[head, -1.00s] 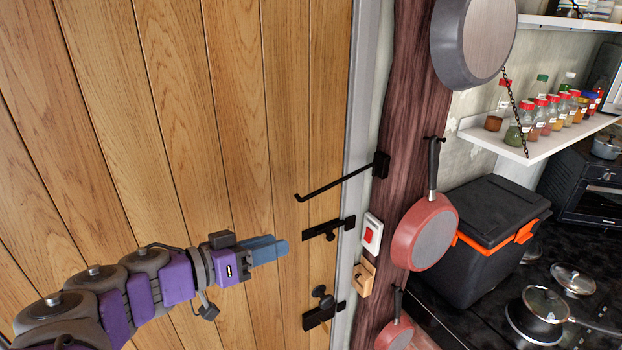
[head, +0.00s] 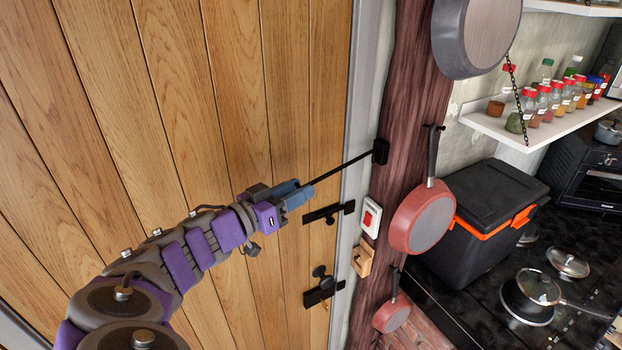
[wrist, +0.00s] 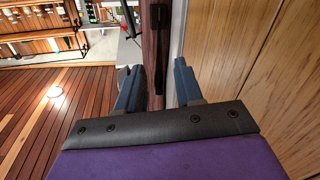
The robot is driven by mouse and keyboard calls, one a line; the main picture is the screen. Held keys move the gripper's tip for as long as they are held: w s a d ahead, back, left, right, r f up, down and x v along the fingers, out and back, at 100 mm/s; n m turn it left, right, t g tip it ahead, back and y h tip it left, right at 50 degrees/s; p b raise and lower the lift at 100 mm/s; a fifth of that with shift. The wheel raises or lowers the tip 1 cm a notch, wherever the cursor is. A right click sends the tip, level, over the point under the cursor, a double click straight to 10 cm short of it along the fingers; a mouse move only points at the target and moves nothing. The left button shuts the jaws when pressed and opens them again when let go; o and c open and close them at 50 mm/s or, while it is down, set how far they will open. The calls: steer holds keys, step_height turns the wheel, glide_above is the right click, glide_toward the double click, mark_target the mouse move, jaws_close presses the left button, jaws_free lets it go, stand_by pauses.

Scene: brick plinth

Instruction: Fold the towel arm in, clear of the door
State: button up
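The towel arm (head: 345,167) is a thin black rod on a black bracket (head: 380,151) fixed to the dark wooden post. It sticks out to the left across the wooden door (head: 230,110). My gripper (head: 306,191), with blue fingers, is at the rod's free end and hides its tip. In the wrist view my gripper (wrist: 153,68) is open, its fingers apart. The black towel arm (wrist: 161,50) shows in the gap between them. I cannot tell whether a finger touches it.
Below the rod, two black bolts (head: 329,212) are on the door. A red switch (head: 371,217) and red pans (head: 423,219) hang on the post (head: 398,120). A black cooler (head: 493,205) and a hob with pots are at right.

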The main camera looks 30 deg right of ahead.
steer(key=shift+p+x, duration=0.3)
steer(key=shift+x, duration=1.95)
jaws_close()
